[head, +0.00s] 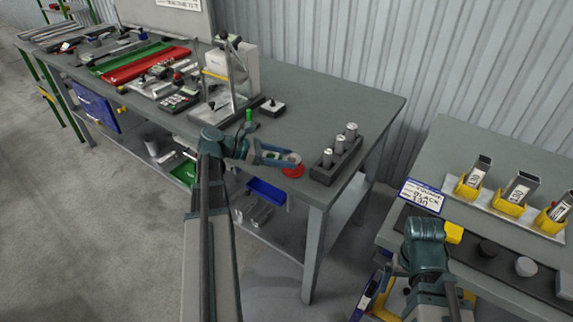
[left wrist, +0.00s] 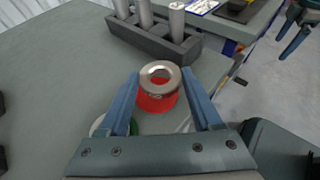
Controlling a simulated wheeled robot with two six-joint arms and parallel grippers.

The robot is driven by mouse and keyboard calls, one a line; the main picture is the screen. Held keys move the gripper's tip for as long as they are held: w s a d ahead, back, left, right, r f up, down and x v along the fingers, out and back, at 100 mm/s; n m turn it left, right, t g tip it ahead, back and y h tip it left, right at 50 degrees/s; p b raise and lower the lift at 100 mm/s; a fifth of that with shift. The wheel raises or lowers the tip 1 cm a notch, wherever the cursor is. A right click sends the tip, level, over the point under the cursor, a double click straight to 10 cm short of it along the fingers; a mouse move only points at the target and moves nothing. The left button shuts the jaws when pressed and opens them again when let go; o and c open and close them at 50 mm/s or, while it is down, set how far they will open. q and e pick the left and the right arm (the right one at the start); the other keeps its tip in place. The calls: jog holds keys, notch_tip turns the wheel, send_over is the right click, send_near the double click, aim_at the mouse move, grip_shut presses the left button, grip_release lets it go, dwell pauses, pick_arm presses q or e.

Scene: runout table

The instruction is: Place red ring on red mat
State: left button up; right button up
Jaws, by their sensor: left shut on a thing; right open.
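My left gripper (head: 288,157) is shut on a ring (left wrist: 160,87) with a silver top face, held between its fingertips. The ring is over the red mat (head: 293,172), a small round disc near the table's right end. In the left wrist view, red shows directly below the silver face; I cannot tell how much is the ring's side and how much is the mat, or whether they touch. My right gripper (left wrist: 296,32) shows at the upper right of the left wrist view, empty and open, away from the ring.
A dark block with several upright metal cylinders (head: 340,152) stands just right of the mat. A green-topped piece (head: 249,118) and a clear stand are behind to the left. A second table (head: 455,160) with yellow holders is at the right, across a gap.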

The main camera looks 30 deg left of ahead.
aim_at(286, 170)
pick_arm(q)
jog(key=shift+w, duration=0.55)
notch_tip(286, 170, down, 4)
jog(key=b, duration=0.4)
jog(key=shift+w, duration=0.1)
jog(key=shift+r, duration=0.2)
jog(key=shift+f, duration=0.1)
jog(key=o, duration=1)
jog(key=shift+f, duration=0.1)
jog(key=o, duration=0.5)
